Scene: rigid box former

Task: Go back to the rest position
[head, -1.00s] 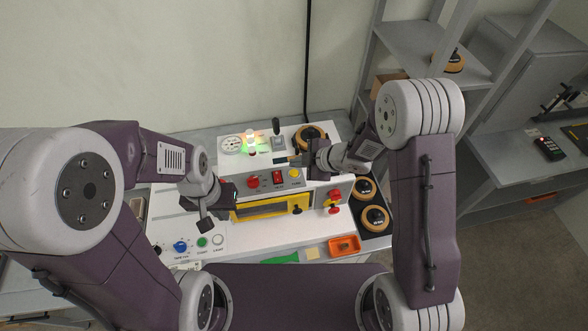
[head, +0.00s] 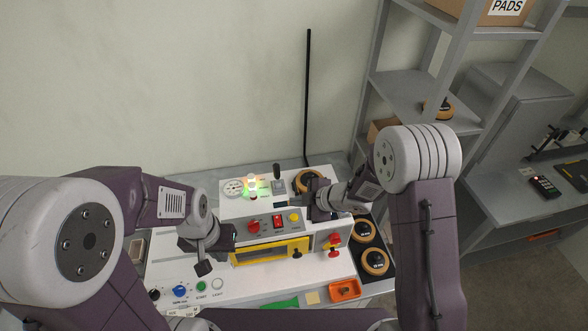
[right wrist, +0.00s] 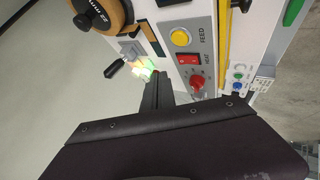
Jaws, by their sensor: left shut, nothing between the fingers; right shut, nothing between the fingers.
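The task names no object. In the head view, my left gripper (head: 233,237) hangs above the left part of the white machine, beside its yellow-framed slot (head: 272,252). It is shut and empty, and its fingertips are hard to make out.
The panel carries a red switch (head: 278,220) and a yellow button (head: 294,217). A lit lamp (head: 252,183) and a black-handled lever (head: 277,175) stand behind. Orange-rimmed reels (head: 374,262) lie to the right. An orange tray (head: 344,289) is in front. Grey shelves (head: 410,95) stand behind right.

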